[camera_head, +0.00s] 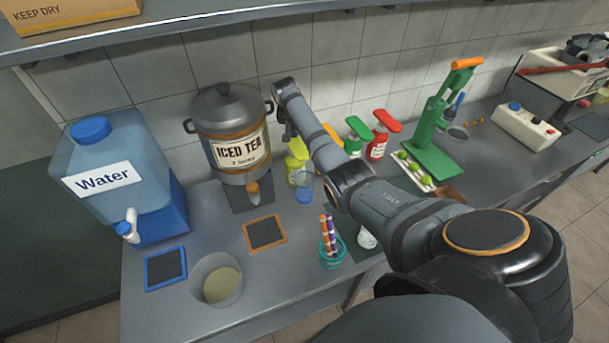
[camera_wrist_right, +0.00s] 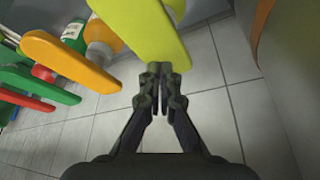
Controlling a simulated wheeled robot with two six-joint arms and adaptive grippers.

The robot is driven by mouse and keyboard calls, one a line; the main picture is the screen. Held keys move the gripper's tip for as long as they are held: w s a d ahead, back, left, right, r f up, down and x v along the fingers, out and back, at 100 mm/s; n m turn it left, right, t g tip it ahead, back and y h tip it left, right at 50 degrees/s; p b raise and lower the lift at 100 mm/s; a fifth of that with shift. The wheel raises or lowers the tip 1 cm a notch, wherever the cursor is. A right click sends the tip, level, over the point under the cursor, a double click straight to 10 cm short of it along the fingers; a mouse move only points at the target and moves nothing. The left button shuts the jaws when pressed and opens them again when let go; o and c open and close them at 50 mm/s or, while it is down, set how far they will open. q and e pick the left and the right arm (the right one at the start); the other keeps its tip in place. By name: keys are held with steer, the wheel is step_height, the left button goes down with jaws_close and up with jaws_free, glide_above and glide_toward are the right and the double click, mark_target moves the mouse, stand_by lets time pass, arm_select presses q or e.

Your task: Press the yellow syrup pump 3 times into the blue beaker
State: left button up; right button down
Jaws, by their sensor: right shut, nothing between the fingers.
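The yellow syrup pump (camera_head: 297,160) stands on the counter between the iced tea urn and my right arm, which partly hides it. The blue beaker (camera_head: 304,190) stands just in front of it. My right gripper (camera_head: 289,134) points down by the pump's top, its fingers small and dark in the head view. In the right wrist view the shut fingertips (camera_wrist_right: 161,75) overlap the end of the yellow pump's lever (camera_wrist_right: 150,30) with nothing held between them. I cannot tell whether they touch it. My left gripper is not in view.
An orange pump (camera_wrist_right: 75,60), a green bottle (camera_head: 356,134) and a red bottle (camera_head: 380,138) stand to the right. The iced tea urn (camera_head: 228,122) is close on the left. A teal cup with straws (camera_head: 331,252) stands in front. A water dispenser (camera_head: 118,175) is far left.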

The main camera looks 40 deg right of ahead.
mark_target(294, 141)
steer(key=shift+f, duration=0.2)
steer(key=shift+s+f+b, duration=0.1)
steer(key=shift+f+b, duration=1)
steer(key=shift+f, duration=1)
step_height(294, 141, up, 4)
steer(key=p, duration=0.4)
steer(key=shift+r+p, duration=0.25)
steer(key=shift+p, duration=0.1)
steer(key=shift+f, duration=0.2)
